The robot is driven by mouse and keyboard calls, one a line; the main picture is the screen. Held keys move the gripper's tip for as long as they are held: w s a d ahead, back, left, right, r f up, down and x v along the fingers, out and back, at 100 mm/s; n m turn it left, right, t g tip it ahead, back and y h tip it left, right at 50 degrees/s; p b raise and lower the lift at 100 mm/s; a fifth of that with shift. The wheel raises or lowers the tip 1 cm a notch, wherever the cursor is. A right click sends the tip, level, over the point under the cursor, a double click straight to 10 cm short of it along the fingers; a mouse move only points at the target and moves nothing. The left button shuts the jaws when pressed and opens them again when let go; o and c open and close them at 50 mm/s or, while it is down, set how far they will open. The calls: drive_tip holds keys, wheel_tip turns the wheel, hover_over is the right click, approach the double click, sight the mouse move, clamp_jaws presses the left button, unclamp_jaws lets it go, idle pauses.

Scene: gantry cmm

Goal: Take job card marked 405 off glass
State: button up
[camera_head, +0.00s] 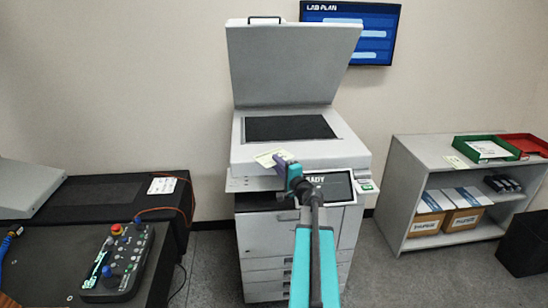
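The copier (300,155) stands in the middle with its lid (290,65) raised, and the dark glass (288,128) lies bare. A small pale cream card (266,157) is at the front left of the copier top, off the dark glass. Its marking is too small to read, so I cannot tell whether it is 405. My gripper (281,159) reaches in from the front, and its fingertips overlap the card's right part. I cannot tell whether the fingers are shut on the card, or whether it is held or lying on the white surround.
The copier's screen (328,188) is beside my gripper. A grey shelf (405,165) at right bears a green tray (485,148), a red tray (523,146) and a pale card (455,162). A dark table (85,190) at left bears a control pendant (118,260) and a white card (161,185).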

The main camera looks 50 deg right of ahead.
drive_tip(key=shift+d, duration=0.15)
drive_tip(key=shift+c, duration=0.5)
drive_tip(key=shift+s, duration=0.1)
clamp_jaws()
